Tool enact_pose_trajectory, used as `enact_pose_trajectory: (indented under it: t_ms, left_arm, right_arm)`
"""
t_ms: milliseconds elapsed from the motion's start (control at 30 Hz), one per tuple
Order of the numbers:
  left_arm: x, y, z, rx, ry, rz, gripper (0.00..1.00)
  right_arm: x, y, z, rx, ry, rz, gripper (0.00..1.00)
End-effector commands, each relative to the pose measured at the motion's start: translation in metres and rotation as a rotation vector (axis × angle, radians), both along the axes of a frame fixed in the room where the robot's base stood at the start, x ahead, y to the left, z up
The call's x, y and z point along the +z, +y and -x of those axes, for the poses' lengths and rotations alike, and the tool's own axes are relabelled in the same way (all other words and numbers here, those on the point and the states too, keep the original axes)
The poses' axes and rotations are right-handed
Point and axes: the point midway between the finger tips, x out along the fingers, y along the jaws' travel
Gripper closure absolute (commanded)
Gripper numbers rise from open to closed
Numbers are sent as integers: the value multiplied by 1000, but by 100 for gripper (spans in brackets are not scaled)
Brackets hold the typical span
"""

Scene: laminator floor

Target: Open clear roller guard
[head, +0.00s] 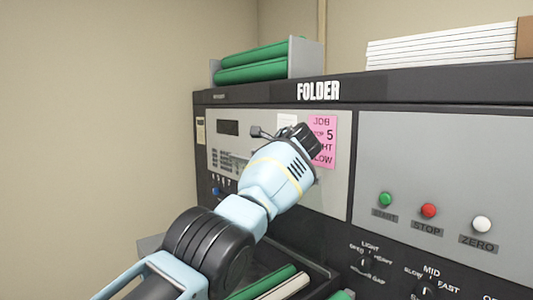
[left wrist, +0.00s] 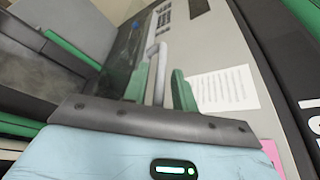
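My left arm reaches up from the lower left in the head view to the front of the grey-and-black FOLDER machine (head: 280,92). A dark, see-through panel (left wrist: 125,52), which looks like the clear guard, lies just left of the handle. In the head view the guard cannot be made out. My right gripper is not in view.
A pink job note (head: 322,142) and a white paper (left wrist: 222,90) are on the machine front. Green (head: 386,199), red (head: 429,210) and white (head: 481,224) buttons sit at right. Green rollers (head: 252,62) and a white stack (head: 440,47) lie on top.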

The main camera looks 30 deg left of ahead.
Motion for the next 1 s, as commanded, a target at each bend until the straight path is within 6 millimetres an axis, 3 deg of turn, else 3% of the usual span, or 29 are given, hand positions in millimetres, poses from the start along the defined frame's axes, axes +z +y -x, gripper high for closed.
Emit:
enact_pose_trajectory:
  t_ms: [467,667,1000]
  left_arm:
    - [4,-6,5,-1,-3,1,68]
    - [15,-23,20,-2,-11,0,68]
    - [17,-48,38,-1,-3,0,68]
  right_arm:
    - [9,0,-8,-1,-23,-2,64]
    - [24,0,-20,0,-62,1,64]
    - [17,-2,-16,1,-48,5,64]
